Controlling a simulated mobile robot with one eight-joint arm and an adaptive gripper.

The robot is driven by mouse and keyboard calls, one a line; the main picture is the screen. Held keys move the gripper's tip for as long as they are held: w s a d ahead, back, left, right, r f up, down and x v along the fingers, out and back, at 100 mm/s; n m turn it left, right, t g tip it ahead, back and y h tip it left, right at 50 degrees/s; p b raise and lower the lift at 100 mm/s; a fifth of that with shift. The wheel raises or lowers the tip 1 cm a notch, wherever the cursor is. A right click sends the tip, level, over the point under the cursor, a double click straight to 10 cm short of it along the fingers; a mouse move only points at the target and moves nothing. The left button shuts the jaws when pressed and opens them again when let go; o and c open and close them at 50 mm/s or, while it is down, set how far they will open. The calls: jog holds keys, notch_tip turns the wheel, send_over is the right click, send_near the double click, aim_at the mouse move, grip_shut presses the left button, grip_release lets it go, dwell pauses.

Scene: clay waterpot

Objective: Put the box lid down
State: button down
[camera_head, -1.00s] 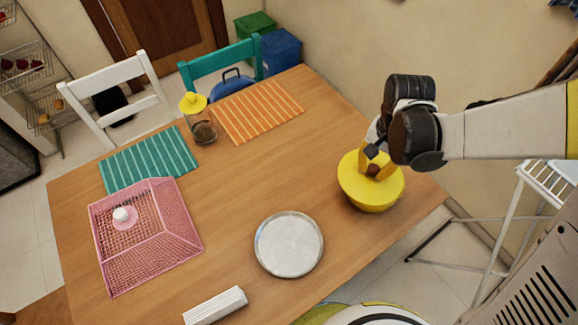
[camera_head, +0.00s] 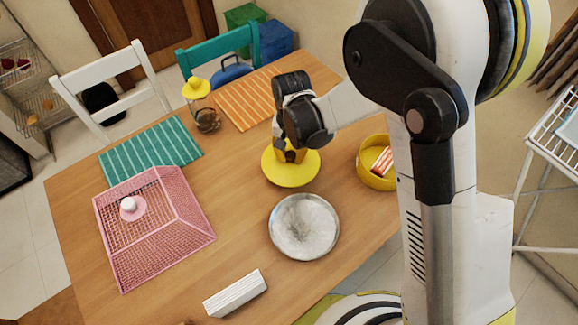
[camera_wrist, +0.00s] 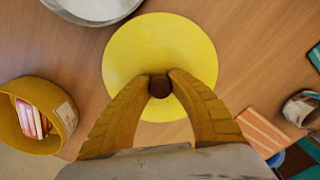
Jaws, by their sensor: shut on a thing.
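The box lid (camera_head: 290,172) is a flat yellow disc with a round brown knob. My gripper (camera_head: 291,152) is above it, and the wrist view shows both fingers (camera_wrist: 159,88) shut on the brown knob (camera_wrist: 159,86). In the wrist view the lid (camera_wrist: 160,45) lies level below the fingers, over the wooden table (camera_wrist: 245,60). I cannot tell whether it touches the table. The yellow box (camera_head: 371,168) stands open to the right of the lid, with a red and white packet (camera_head: 383,161) inside. The box also shows at the left in the wrist view (camera_wrist: 60,135).
A round metal plate (camera_head: 304,227) lies just in front of the lid. An orange striped mat (camera_head: 245,103) and a glass jar with yellow top (camera_head: 206,118) are behind it. A pink mesh cover (camera_head: 150,228) and teal mat (camera_head: 150,150) are left. A white block (camera_head: 235,293) lies in front.

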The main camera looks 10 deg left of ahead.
aim_at(289, 164)
jog(key=shift+a+f, duration=0.2)
jog(key=shift+f+b, duration=0.95)
jog(key=shift+f, duration=0.9)
jog(key=shift+f, duration=0.1)
jog(key=shift+f, duration=0.15)
jog(key=c, duration=1.2)
grip_release()
jog(key=shift+c, duration=0.2)
jog(key=shift+r, duration=0.2)
